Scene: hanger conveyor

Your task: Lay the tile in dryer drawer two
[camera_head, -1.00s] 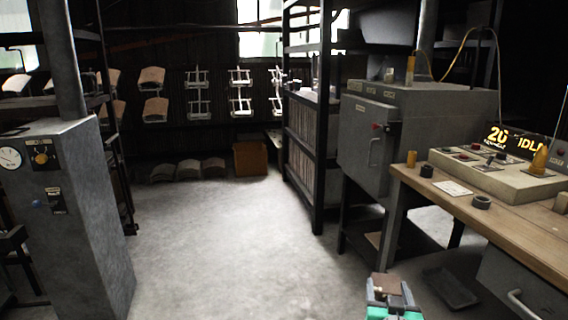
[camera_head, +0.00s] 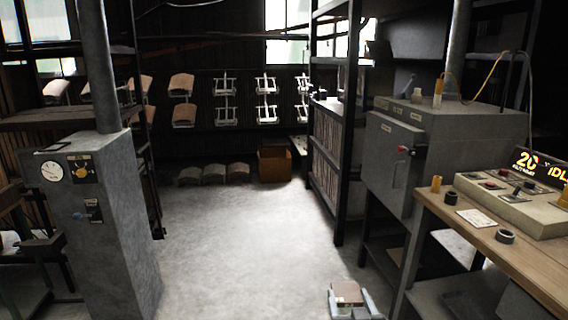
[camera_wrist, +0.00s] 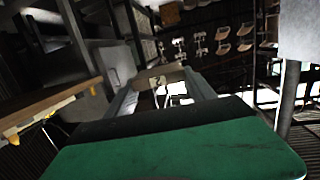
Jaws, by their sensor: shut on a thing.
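My gripper (camera_head: 352,303) is low at the bottom of the head view, above the floor. It is shut on a small brown tile (camera_head: 347,292). In the wrist view, the tile (camera_wrist: 160,77) shows edge-on between the two grey fingers, with a pale mark on it. The green and black body of my gripper fills the front of that view. A grey cabinet (camera_head: 100,215) with a dial and a yellow knob stands at the left. A grey box unit (camera_head: 440,140) with a handled door stands at the right. I cannot make out which is the dryer, nor drawer two.
A wooden bench (camera_head: 500,235) with a control panel (camera_head: 510,200) stands at the right, close to my gripper. A tall dark rack (camera_head: 325,150) stands behind the box unit. Curved tiles (camera_head: 214,174) and an orange-brown box (camera_head: 275,165) lie at the back. The middle floor is clear.

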